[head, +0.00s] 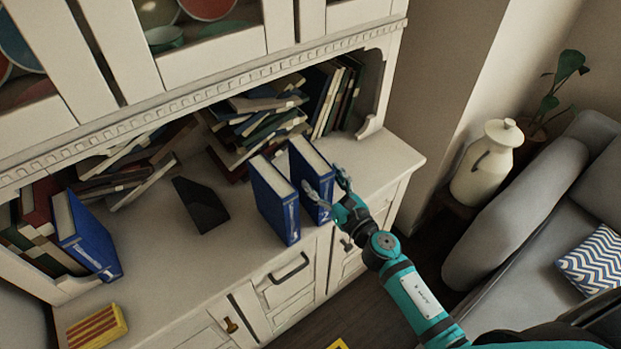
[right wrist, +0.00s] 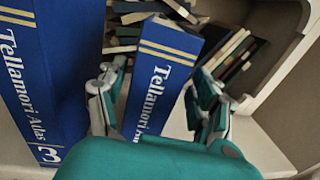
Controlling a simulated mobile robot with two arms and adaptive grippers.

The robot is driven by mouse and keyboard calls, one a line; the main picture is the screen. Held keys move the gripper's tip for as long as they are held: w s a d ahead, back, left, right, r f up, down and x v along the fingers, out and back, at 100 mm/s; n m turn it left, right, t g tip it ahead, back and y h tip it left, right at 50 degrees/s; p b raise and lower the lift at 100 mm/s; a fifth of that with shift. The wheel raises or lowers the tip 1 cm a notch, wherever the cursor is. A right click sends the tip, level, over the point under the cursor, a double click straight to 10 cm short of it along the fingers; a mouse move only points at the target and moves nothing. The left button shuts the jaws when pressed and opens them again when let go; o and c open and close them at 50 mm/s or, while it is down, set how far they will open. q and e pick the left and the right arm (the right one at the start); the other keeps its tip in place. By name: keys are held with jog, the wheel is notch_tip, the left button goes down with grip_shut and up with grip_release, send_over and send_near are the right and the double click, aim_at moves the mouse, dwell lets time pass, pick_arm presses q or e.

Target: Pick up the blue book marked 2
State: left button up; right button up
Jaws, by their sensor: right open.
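The blue book marked 2 (head: 318,172) stands upright near the front of the cabinet counter, its pages facing up. In the right wrist view its spine (right wrist: 160,75) reads "Tellamori"; its lower end is hidden behind my gripper. My right gripper (head: 327,187) is open at the spine. In the right wrist view its fingers (right wrist: 158,95) are on either side of the book; I cannot tell whether they touch it. A second blue book (head: 273,200) stands just left of it, marked 3 in the right wrist view (right wrist: 40,90). My left gripper is not in view.
Another blue book (head: 88,238) leans against books at the left. A black bookend (head: 201,205) and a yellow-red striped object (head: 97,327) are on the counter (head: 165,245). Piled books (head: 262,120) fill the shelf behind. A grey sofa (head: 520,220) and white jug (head: 486,165) are at the right.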

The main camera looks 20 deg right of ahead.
jog(key=x, duration=0.4)
jog(key=shift+a+p, duration=0.3)
jog(key=shift+p, duration=0.05)
jog(key=shift+r, duration=0.1)
jog(key=shift+c, duration=0.6)
grip_shut()
jog(key=shift+r, duration=0.1)
